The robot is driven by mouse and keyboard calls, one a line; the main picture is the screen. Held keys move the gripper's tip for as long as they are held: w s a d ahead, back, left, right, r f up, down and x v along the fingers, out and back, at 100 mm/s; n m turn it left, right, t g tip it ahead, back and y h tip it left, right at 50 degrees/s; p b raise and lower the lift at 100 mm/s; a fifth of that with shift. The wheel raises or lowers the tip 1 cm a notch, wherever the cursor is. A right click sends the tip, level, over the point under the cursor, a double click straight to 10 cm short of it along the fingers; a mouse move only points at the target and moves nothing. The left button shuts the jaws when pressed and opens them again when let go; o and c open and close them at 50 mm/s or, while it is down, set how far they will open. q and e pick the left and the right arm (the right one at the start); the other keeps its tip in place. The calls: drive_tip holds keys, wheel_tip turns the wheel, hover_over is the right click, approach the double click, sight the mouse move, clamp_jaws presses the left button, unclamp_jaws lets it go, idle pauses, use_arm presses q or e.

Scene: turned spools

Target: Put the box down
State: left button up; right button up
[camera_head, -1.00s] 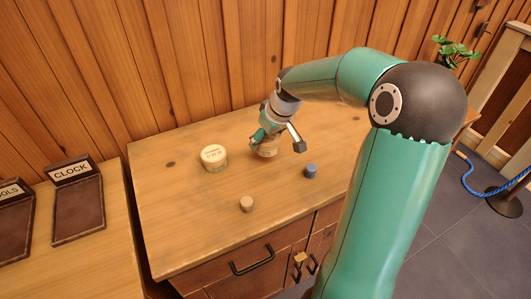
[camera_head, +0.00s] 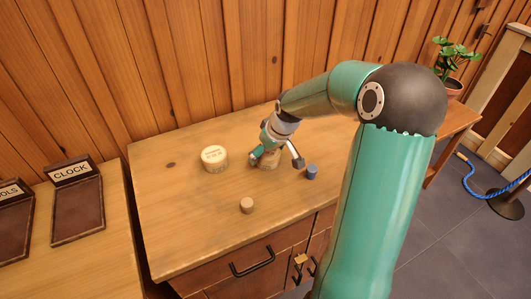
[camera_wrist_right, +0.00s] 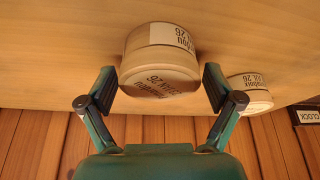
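My right gripper (camera_head: 275,160) has its fingers on opposite sides of a round, pale wooden box (camera_wrist_right: 160,55), with the pads against its wall. The box has a lettered label on its side and lettering on its round face. In the head view the box (camera_head: 268,163) is partly hidden by the gripper. It is at or just above the tabletop; I cannot tell whether it touches. A similar round box (camera_head: 214,160) with a lettered top stands to its left, apart from it. It also shows in the wrist view (camera_wrist_right: 250,95). My left gripper is not in view.
The table's left part is clear. A "CLOCK" tray (camera_head: 78,210) lies on the left table. A plank wall stands behind.

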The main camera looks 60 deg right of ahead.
drive_tip(key=shift+r, duration=0.1)
drive_tip(key=v, duration=1.2)
idle(0.5)
